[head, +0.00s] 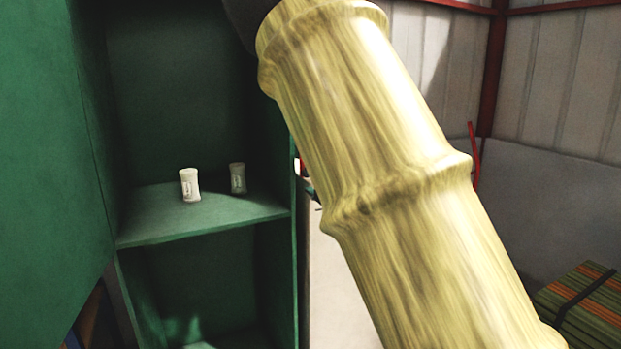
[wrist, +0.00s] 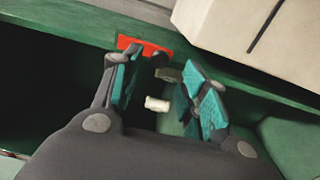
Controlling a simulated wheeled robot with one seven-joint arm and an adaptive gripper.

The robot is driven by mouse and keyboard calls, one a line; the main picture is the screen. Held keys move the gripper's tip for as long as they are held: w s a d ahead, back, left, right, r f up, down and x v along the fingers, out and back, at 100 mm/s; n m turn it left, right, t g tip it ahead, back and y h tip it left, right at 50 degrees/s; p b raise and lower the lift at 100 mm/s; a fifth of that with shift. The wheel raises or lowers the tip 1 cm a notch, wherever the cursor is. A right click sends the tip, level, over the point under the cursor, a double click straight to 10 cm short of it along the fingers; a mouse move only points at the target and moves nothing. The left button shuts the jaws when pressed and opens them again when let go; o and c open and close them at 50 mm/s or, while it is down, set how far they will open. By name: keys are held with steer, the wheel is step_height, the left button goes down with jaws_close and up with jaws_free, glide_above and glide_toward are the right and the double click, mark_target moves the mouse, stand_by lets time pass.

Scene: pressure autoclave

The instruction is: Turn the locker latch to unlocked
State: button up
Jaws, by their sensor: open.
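The green locker (head: 205,228) stands open in the head view. In the wrist view, a red plate (wrist: 132,43) with a dark round knob (wrist: 160,60) is on the locker's green edge. It looks like the latch, but its setting cannot be read. My gripper (wrist: 156,75) is open, with teal pads on both fingers. Its left fingertip is close to the red plate; whether they touch is unclear. Nothing is held between the fingers. In the head view my arm hides the latch area and my fingers.
Two small containers, a white one (head: 190,185) and a shaded one (head: 237,178), stand on the locker shelf. The open green door (head: 45,150) fills the left side. A pale box (wrist: 235,25) is beside the locker edge. A striped stack (head: 590,300) lies at lower right.

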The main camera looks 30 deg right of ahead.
steer(key=s, duration=0.6)
steer(key=shift+s, duration=0.4)
steer(key=shift+a, duration=0.1)
